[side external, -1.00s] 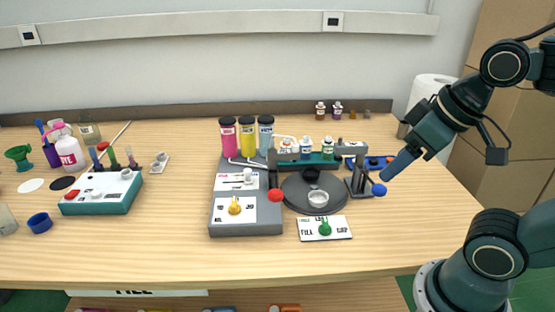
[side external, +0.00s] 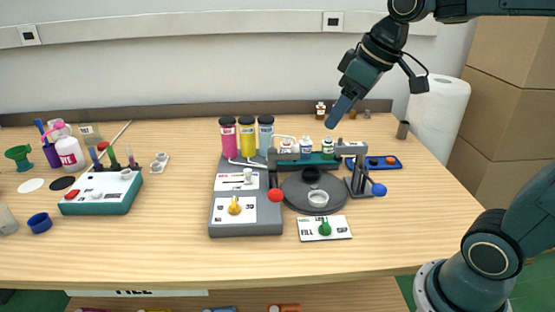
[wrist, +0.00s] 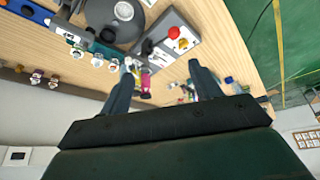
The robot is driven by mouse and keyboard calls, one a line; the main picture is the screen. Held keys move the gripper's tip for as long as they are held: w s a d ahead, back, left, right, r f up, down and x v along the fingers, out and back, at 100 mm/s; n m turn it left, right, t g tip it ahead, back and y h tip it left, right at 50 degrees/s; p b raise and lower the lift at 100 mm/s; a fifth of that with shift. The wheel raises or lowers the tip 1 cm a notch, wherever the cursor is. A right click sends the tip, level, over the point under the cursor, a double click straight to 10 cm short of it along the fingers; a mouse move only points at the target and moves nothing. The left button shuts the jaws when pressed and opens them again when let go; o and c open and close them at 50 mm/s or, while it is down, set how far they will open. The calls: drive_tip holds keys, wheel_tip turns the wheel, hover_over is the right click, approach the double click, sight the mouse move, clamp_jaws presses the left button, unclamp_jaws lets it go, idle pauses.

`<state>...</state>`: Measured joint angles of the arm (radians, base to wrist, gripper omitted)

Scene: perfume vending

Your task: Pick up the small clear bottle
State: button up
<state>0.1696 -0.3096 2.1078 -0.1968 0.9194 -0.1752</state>
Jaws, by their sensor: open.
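My gripper (side external: 335,120) hangs above the back of the table, behind the row of capped bottles, fingers pointing down. In the wrist view my gripper (wrist: 162,68) has its fingers spread apart with nothing held between them. I cannot tell for sure which thing is the small clear bottle. A small clear, round vessel (side external: 318,198) stands on the dark round plate (side external: 296,203), well in front of my gripper. Small bottles stand along the back edge, among them one with a dark cap (side external: 320,110); my fingers cover part of that group.
Pink (side external: 228,138), yellow (side external: 247,138) and blue-grey (side external: 266,136) cylinders stand on a grey station (side external: 246,228). A row of capped bottles (side external: 306,147) sits behind the plate. A blue tray (side external: 380,163) lies at right.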

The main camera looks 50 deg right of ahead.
drive_tip(key=w+d+n, duration=0.1)
drive_tip(key=w+d, duration=0.3)
drive_tip(key=w, duration=0.4)
drive_tip(key=n+g+y, duration=0.1)
drive_tip(key=n+y, duration=0.1)
drive_tip(key=n, duration=0.2)
hover_over(287, 144)
drive_tip(key=s+d, duration=0.3)
drive_tip(key=d, duration=0.1)
wheel_tip(287, 144, down, 15)
drive_tip(key=shift+a, duration=0.15)
drive_tip(key=shift+x, duration=4.25)
drive_tip(key=shift+s, duration=0.15)
drive_tip(key=shift+x, duration=2.6)
drive_tip(key=shift+a, duration=0.15)
